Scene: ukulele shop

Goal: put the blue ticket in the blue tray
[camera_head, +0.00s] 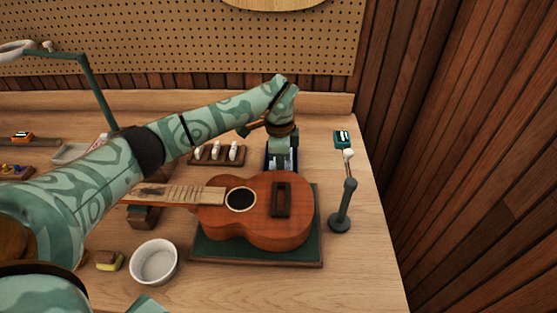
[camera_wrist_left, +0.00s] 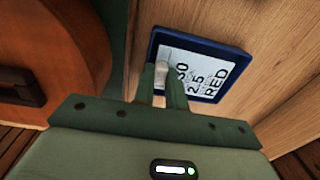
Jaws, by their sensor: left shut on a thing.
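My left gripper (camera_head: 282,160) reaches down behind the ukulele's body. In the left wrist view its fingers (camera_wrist_left: 163,85) are shut on a small pale tab. The tab is on a flat, dark-blue-edged piece with a white printed face (camera_wrist_left: 205,72), which I take as the blue ticket. Its blue edge also shows beside the gripper in the head view (camera_head: 267,158). I cannot tell if it touches the bench or something under it. I cannot make out a separate blue tray. My right gripper is not in view.
A ukulele (camera_head: 265,222) lies on a green mat (camera_head: 215,250). A stand with a pale knob (camera_head: 346,190) and a teal ticket-like piece (camera_head: 342,138) are to the right. A white bowl (camera_head: 154,262) is in front. A rack of white pegs (camera_head: 217,156) is at the back.

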